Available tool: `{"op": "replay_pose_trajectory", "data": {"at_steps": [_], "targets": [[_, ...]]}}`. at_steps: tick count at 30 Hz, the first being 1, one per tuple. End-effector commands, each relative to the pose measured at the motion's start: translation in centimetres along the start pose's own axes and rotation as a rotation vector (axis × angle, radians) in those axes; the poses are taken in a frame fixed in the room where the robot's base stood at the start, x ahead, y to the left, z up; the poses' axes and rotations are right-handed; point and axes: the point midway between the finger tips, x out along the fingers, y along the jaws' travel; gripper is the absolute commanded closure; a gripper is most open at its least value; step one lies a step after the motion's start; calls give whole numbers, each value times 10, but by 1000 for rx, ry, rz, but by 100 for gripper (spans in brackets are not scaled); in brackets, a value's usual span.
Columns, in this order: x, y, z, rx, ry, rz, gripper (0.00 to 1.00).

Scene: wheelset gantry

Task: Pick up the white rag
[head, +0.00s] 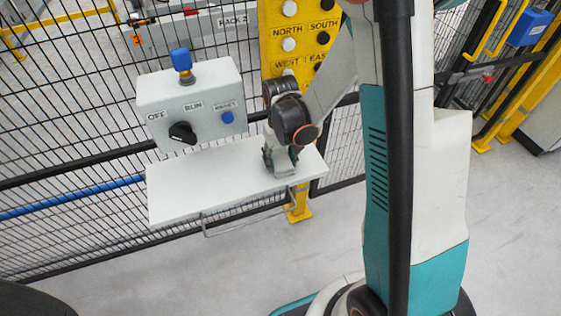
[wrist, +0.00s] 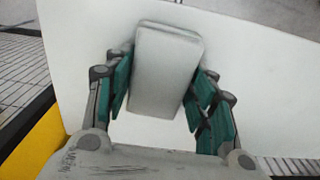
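The white rag (wrist: 167,70) looks like a thick, folded, rounded block on the white shelf (head: 195,190). In the wrist view it lies between the two green-padded fingers of my gripper (wrist: 165,85), turned slightly relative to them. The fingers stand apart on either side, very close to its edges; firm contact does not show. In the head view my gripper (head: 281,165) points down onto the right part of the shelf. The rag is hidden behind the gripper there.
A grey control box (head: 192,103) with a black knob and blue buttons is above the shelf on the mesh fence. A yellow post (head: 297,45) with labelled buttons rises behind my gripper. The left part of the shelf is bare.

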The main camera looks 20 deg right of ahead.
Motion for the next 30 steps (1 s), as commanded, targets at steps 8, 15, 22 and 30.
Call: {"op": "replay_pose_trajectory", "data": {"at_steps": [8, 15, 22, 30], "targets": [[0, 0, 0, 0, 0, 0, 73], [-22, 0, 0, 0, 0, 0, 73], [-68, 0, 0, 0, 0, 0, 73], [-98, 0, 0, 0, 0, 0, 73]]}}
